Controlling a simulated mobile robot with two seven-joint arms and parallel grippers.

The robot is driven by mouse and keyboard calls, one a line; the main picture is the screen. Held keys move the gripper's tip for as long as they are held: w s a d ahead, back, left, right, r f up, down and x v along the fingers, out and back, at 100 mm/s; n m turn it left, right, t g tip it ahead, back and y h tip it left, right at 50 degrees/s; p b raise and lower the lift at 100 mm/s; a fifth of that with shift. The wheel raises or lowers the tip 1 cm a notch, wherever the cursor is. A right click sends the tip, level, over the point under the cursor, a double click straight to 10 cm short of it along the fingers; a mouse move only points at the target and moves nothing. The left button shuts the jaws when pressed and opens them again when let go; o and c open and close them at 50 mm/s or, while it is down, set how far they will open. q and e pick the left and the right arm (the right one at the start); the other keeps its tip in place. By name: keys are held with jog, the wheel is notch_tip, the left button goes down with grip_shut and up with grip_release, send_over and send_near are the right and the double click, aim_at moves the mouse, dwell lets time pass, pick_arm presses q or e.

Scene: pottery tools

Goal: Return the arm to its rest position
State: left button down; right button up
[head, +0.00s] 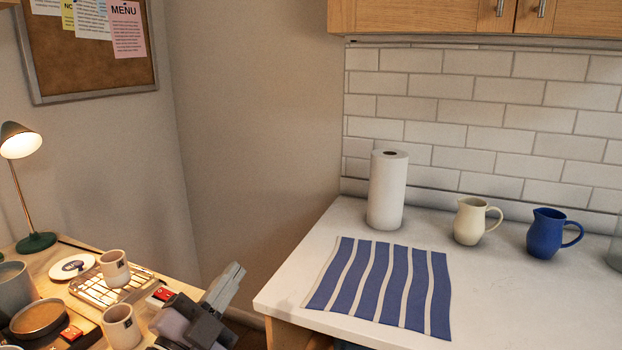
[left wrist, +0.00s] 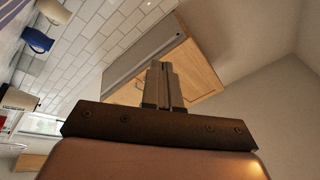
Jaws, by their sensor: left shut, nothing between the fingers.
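My left gripper (head: 224,288) is at the lower middle of the head view, between the wooden desk and the white counter. Its fingers are together and empty, pointing up and to the right. In the left wrist view the closed fingers (left wrist: 163,86) stand in front of the wall tiles and a wooden cabinet (left wrist: 198,75). The gripper touches nothing that I can see. My right gripper does not show in either view.
The desk holds white mugs (head: 114,268), a wire rack (head: 90,291) and a green lamp (head: 36,242). The counter (head: 520,300) holds a striped cloth (head: 385,285), a paper roll (head: 387,190), a cream pitcher (head: 470,222) and a blue pitcher (head: 547,235). Its front right is clear.

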pick_arm(q)
jog(key=s+a+f+n+g+y, duration=0.3)
jog(key=a+f+n+y, duration=0.15)
jog(key=f, duration=0.35)
jog(key=s+a+f+n+g+y, duration=0.3)
jog(key=a+f+n+y, duration=0.15)
jog(key=f, duration=0.25)
jog(key=s+a+f+n+g, duration=0.1)
jog(key=s+f+n+g, duration=0.1)
jog(key=s+f+g, duration=0.6)
jog(key=s+a+f+n+g, duration=0.2)
jog(key=s+f, duration=0.2)
jog(key=s, duration=0.8)
jog(key=w+d+f+t+h, duration=0.2)
jog(key=w+f+t, duration=0.4)
jog(key=f, duration=0.3)
jog(key=shift+w+d+m+t, duration=0.25)
jog(key=shift+d+m+t, duration=0.05)
jog(key=shift+d, duration=0.4)
